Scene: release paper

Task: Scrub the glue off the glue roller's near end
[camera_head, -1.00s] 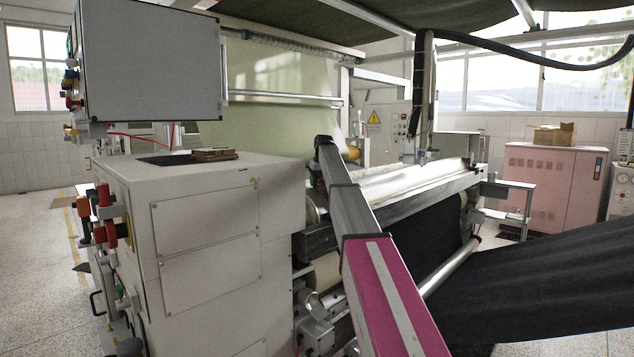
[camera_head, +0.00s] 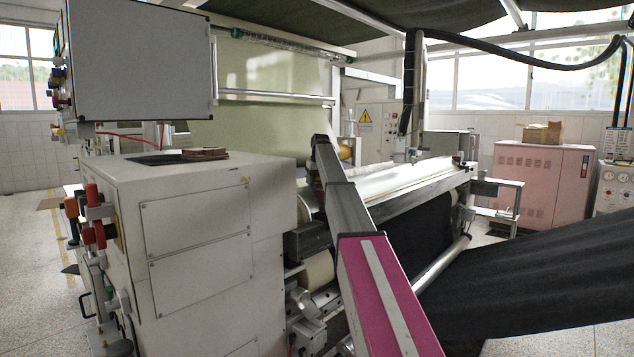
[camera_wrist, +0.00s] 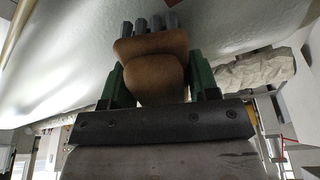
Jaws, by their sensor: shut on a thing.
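My gripper (camera_wrist: 153,80) has two green fingers in the wrist view. It is shut on a brown brush-like scrubber (camera_wrist: 155,48), whose several grey tufts point away from me. Behind the tufts a large pale, shiny, curved surface (camera_wrist: 70,65), which looks like the roller, fills the upper left. I cannot tell whether the tufts touch it. In the head view the long shiny pale roller (camera_head: 405,172) lies across the machine. My arm reaches to its near end and hides part of that end. The gripper and scrubber are not clearly visible there. No glue can be made out.
A white machine cabinet (camera_head: 200,215) stands left of my arm, with a grey control box (camera_head: 140,60) above it. Black fabric (camera_head: 540,275) slopes down at the right. A pink cabinet (camera_head: 543,185) stands at the back right. Bare floor (camera_head: 35,260) shows at the left.

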